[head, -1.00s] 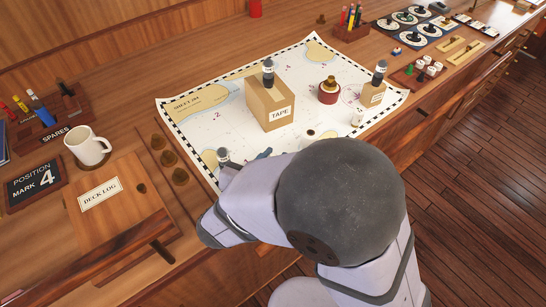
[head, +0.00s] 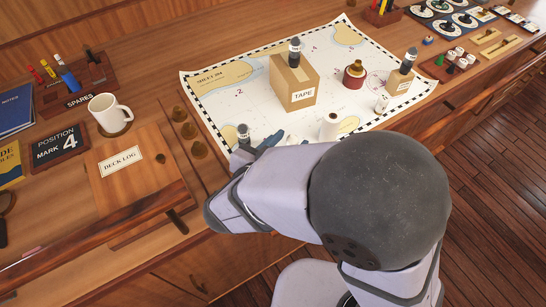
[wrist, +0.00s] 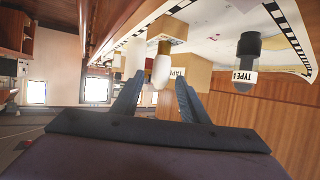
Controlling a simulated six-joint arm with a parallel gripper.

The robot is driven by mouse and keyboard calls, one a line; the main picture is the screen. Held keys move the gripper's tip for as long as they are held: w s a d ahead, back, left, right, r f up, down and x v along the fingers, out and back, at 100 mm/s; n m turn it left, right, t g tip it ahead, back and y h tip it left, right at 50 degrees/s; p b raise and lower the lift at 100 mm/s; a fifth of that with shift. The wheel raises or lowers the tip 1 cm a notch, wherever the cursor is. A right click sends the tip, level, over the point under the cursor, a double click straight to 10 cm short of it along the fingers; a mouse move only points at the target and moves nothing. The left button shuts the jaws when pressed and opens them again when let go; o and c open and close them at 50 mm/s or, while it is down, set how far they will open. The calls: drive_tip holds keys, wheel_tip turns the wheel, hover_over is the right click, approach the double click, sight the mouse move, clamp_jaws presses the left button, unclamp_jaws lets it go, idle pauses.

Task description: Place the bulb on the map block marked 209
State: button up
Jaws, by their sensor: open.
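My gripper (wrist: 159,82) is open in the wrist view, its two blue-grey fingers apart. A pale, round-ended object (wrist: 161,72) shows between the fingertips; it may be the bulb, but I cannot tell whether it is between them or beyond. In the head view my gripper (head: 280,138) is low over the chart's near edge, partly hidden by my arm. A white cylinder (head: 329,127) stands right of it. A dark-topped cylinder (head: 243,135) stands left of it; one in the wrist view (wrist: 246,62) reads TYPE. I cannot read 209 on any block.
The chart (head: 222,98) carries a TAPE box (head: 296,84) and a small box (head: 399,84), each with a dark-topped cylinder on top. A red round object (head: 354,76) stands between them. A mug (head: 104,111) and deck log (head: 126,165) lie left.

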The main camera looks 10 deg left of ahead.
drive_tip(key=v, duration=0.9)
drive_tip(key=shift+s+b, duration=0.2)
drive_tip(key=shift+b, duration=0.2)
drive_tip(key=shift+a, duration=0.1)
drive_tip(key=w+d+m+g+y+p, duration=0.1)
drive_tip(key=w+d+m+g+y, duration=0.15)
drive_tip(key=w, duration=0.45)
drive_tip(key=w+d+m+g+y+p, duration=0.1)
drive_tip(key=w+d+y+p, duration=0.15)
drive_tip(key=w, duration=0.55)
drive_tip(key=s+d+f+n+g+b, duration=0.1)
drive_tip(key=s+d+f+n+g, duration=0.2)
drive_tip(key=s+d+f, duration=0.3)
drive_tip(key=s+d+f+n+g+h+b, duration=0.1)
drive_tip(key=s+d+f+n+g+b, duration=0.1)
drive_tip(key=s+d+f+g, duration=0.4)
drive_tip(key=s+d+f+n, duration=0.1)
drive_tip(key=s+d, duration=0.4)
drive_tip(key=d, duration=0.2)
drive_tip(key=shift+n, duration=0.35)
